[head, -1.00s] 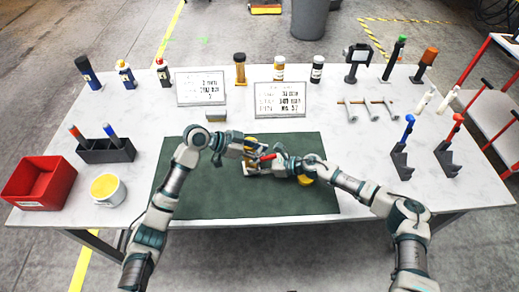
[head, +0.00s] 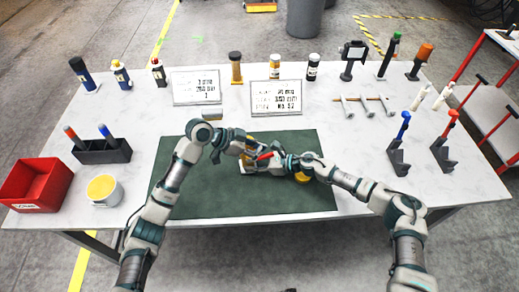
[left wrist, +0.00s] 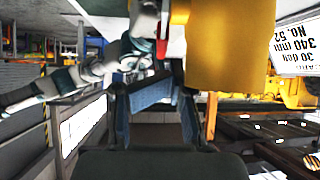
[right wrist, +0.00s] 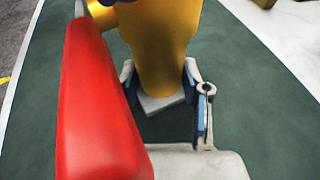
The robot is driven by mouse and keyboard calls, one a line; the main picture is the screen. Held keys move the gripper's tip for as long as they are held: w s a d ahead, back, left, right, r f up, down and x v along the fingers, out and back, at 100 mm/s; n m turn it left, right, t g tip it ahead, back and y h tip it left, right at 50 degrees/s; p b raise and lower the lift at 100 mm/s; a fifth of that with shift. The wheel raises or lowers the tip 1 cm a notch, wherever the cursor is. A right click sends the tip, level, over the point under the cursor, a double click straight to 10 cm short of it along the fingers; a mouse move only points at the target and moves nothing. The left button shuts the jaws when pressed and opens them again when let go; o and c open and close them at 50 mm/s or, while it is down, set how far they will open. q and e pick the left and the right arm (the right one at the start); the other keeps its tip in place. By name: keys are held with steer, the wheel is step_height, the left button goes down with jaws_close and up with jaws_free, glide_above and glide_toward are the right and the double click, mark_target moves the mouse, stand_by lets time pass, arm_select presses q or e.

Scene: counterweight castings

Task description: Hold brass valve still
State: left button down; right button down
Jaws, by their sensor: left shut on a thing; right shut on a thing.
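The brass valve (right wrist: 158,45) is a yellow body with a red lever (right wrist: 95,110), on a pale foot over the green mat (head: 200,190). In the head view it is mostly hidden between my grippers, with the red lever (head: 265,156) showing. My left gripper (head: 246,152) reaches it from the left and is shut on it; the yellow body (left wrist: 225,50) fills the upper right of the left wrist view. My right gripper (right wrist: 162,82) is shut on the lower yellow body, one finger on each side. The exact left finger contact is hidden.
Two printed signs (head: 197,87) (head: 276,97) stand behind the mat. A red bin (head: 35,186), a mug (head: 104,190) and a dark pen holder (head: 101,152) are at the left. Stands with coloured handles (head: 400,155) are at the right. A yellow round thing (head: 302,177) sits by my right wrist.

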arm_select(q)
steer(key=shift+w+a+f, duration=0.15)
steer(key=shift+a+f, duration=0.05)
steer(key=shift+f, duration=0.5)
steer(key=a+r, duration=0.8)
steer(key=r, duration=0.1)
steer(key=shift+s+r, duration=0.4)
steer(key=shift+s, duration=0.05)
steer(key=c, duration=1.8)
jaws_free()
steer(key=shift+a+r, duration=0.15)
steer(key=shift+a, duration=0.15)
steer(key=shift+s+r, duration=0.1)
steer(key=shift+s, duration=0.1)
jaws_close()
steer(key=x, duration=1)
steer(key=shift+d, duration=0.2)
step_height(320, 180, down, 2)
steer(key=shift+w+d+f, duration=0.1)
steer(key=shift+d+f, duration=0.05)
steer(key=shift+f, duration=0.8)
